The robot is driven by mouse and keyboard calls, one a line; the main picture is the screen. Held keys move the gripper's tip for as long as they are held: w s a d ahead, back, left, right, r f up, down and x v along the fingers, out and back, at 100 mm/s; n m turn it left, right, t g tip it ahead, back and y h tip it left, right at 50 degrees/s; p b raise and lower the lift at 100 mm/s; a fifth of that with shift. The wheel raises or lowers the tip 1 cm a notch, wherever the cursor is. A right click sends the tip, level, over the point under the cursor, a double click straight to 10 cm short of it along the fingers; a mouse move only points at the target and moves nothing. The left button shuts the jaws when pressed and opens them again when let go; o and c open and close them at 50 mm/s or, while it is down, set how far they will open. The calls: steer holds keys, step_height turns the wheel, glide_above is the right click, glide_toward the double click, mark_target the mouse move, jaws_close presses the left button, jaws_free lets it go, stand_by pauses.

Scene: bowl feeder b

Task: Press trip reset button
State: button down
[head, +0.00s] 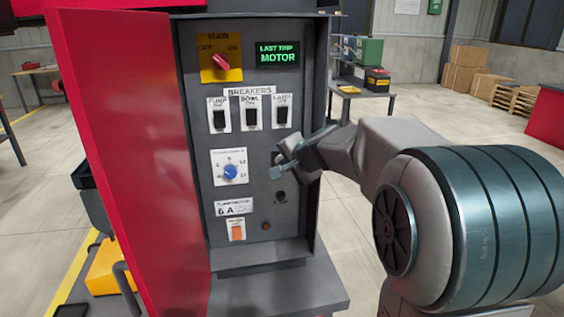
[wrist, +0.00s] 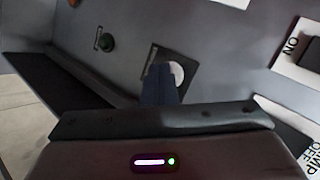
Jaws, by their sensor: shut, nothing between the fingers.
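A white round button (wrist: 177,73) on a black plate with small, unreadable lettering shows in the wrist view, partly hidden behind my fingers. I cannot read whether it is marked as the trip reset. My gripper (wrist: 160,75) is shut and empty, its fingertips in front of this button's edge. I cannot tell whether they touch it. In the head view my gripper (head: 278,172) is at the right part of the panel (head: 263,110), below the lamp breaker (head: 283,111), and covers much of this spot. The display (head: 278,54) reads "LAST TRIP MOTOR" in green.
A dark round fitting (head: 279,197) and a small red lamp (head: 265,226) sit below my gripper. The open red door (head: 135,150) bounds the left side; the cabinet's side wall (head: 320,80) bounds the right.

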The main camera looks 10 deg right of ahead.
steer(key=shift+s, duration=0.1)
steer(key=shift+s+b, duration=0.35)
steer(key=shift+s, duration=0.4)
steer(key=s+b, duration=0.1)
steer(key=s, duration=0.4)
stand_by(0.3)
stand_by(0.5)
steer(key=s+f+n+g+h, duration=0.1)
steer(key=s+f+n+g, duration=0.3)
steer(key=s, duration=0.8)
steer(key=s+f+n+g+h, duration=0.2)
steer(key=s+f+n+g, duration=0.2)
steer(key=s, duration=0.9)
step_height(320, 180, down, 6)
steer(key=n, duration=0.3)
steer(key=shift+s+a+r, duration=0.15)
steer(key=shift+r, duration=0.05)
